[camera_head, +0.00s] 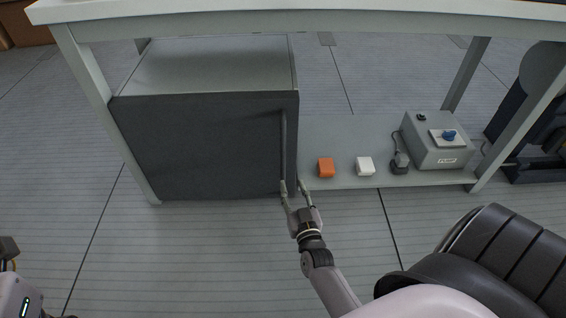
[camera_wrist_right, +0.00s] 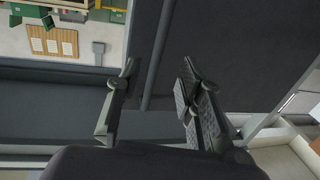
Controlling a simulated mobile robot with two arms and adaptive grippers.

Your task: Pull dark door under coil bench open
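The dark door (camera_head: 205,145) is the front of a grey cabinet under the coil bench (camera_head: 300,17). It looks shut. A dark vertical bar handle (camera_head: 284,140) runs along its right side. My right gripper (camera_head: 298,184) is at the lower end of the handle with its fingers spread. In the right wrist view the handle (camera_wrist_right: 160,60) passes between the two separated fingertips (camera_wrist_right: 157,78). I cannot tell whether a finger touches it. My left gripper's fingers are not seen; only part of my left arm shows at the lower left.
On the low shelf (camera_head: 320,140) right of the cabinet are an orange block (camera_head: 326,168), a white block (camera_head: 365,166) and a grey pump box (camera_head: 436,140). Bench legs stand at both sides. The floor (camera_head: 190,250) before the door is clear apart from my arm.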

